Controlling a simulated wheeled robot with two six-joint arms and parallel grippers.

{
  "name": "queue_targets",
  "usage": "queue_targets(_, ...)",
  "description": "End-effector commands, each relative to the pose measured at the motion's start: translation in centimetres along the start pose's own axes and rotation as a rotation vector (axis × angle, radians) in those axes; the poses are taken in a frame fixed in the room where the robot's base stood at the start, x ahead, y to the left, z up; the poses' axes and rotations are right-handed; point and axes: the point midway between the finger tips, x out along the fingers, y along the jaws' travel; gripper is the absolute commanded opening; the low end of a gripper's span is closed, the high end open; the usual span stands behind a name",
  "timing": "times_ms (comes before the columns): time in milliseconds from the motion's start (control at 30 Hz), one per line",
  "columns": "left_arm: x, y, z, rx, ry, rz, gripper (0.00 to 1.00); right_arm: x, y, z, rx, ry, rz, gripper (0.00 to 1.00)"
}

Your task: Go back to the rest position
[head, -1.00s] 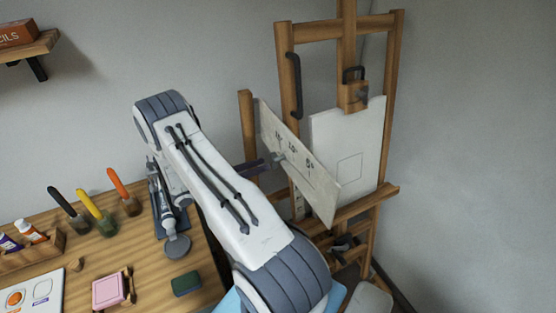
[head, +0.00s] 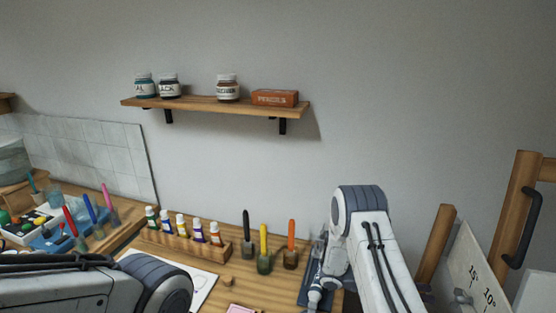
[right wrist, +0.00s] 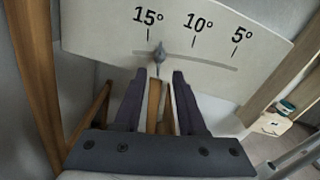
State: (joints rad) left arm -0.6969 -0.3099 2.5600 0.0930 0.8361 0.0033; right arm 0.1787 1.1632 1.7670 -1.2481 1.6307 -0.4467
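My right gripper (right wrist: 159,76) is open in the right wrist view, with a clear gap between its dark fingers. The grey knob (right wrist: 159,56) on the angle board (right wrist: 100,18) lies just beyond the fingertips, near the 15° mark, and is not gripped. In the head view my right arm bends down at the lower right, and only a dark bit of its gripper (head: 426,293) shows beside the arm. The angle board (head: 477,265) is partly cut off there. My left arm crosses the lower left corner; its gripper is not in view.
A wooden table (head: 215,268) holds a paint tube rack (head: 185,245), several brushes in jars and a paint set. A wall shelf (head: 215,104) carries jars and a box. The wooden easel (head: 512,215) stands at right, close to my right arm. The wall between is bare.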

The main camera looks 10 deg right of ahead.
Motion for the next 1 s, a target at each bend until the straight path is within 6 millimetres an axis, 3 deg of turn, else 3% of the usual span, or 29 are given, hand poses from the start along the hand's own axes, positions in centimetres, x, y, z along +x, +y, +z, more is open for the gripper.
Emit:
queue_targets(167, 0.5, 0.0, 0.0, 0.000, 0.000, 0.000, 0.50, -3.8, -1.9, 1.7, 0.102, 0.129, 0.016, 0.40)
queue_targets(267, 1.0, -0.1, 0.1, 0.001, 0.000, 0.000, 0.50, -7.6, -4.6, 2.5, 0.197, 0.277, 0.027, 0.40)
queue_targets(500, 2.1, -0.1, 0.1, 0.001, 0.000, 0.000, 0.50, -16.6, -13.4, 2.6, 0.395, 0.707, 0.037, 0.40)
queue_targets(700, 2.9, -0.2, 0.2, 0.002, 0.000, 0.000, 0.50, -22.7, -22.0, 1.4, 0.488, 1.097, 0.003, 0.40)
queue_targets(900, 3.6, -0.3, 0.2, 0.002, 0.000, 0.000, 0.50, -26.6, -29.9, 0.3, 0.502, 1.447, -0.084, 0.40)
queue_targets(1000, 3.8, -0.3, 0.2, 0.002, 0.000, 0.000, 0.50, -27.5, -32.4, 0.1, 0.492, 1.561, -0.133, 0.40)
